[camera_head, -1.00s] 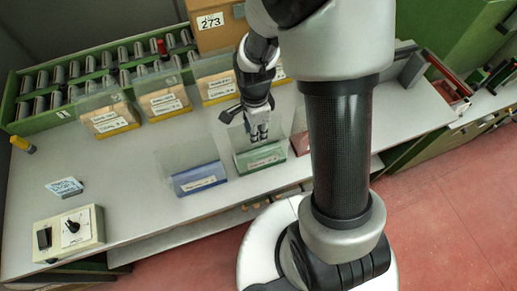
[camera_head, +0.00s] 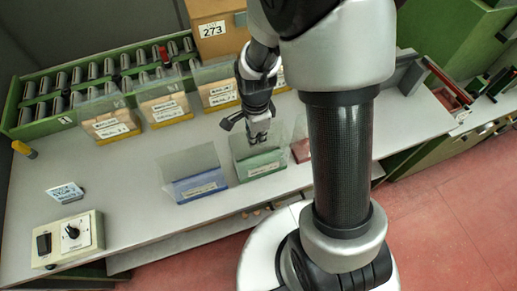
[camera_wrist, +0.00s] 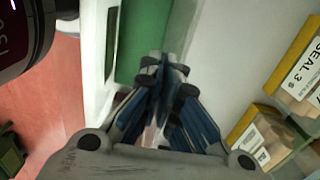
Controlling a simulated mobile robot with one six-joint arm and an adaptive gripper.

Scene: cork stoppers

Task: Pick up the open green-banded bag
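The open green-banded bag (camera_head: 262,166) stands near the front edge of the worktop in the head view, clear film above a green band with a pale label. My gripper (camera_head: 259,137) points down at its upper film. In the wrist view, the fingertips (camera_wrist: 165,68) come together right at the bag, whose green band (camera_wrist: 143,40) shows just beyond them. The fingers look closed on the thin film, though the film between them is hard to make out. The bag appears to stand at worktop level.
A blue-banded bag (camera_head: 198,187) stands to the left, and a red-banded one (camera_head: 300,150) close on the right, partly hidden by my arm. Several yellow-banded bags (camera_head: 166,110) stand behind, before a green rack (camera_head: 30,128). A switch box (camera_head: 68,239) is at front left.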

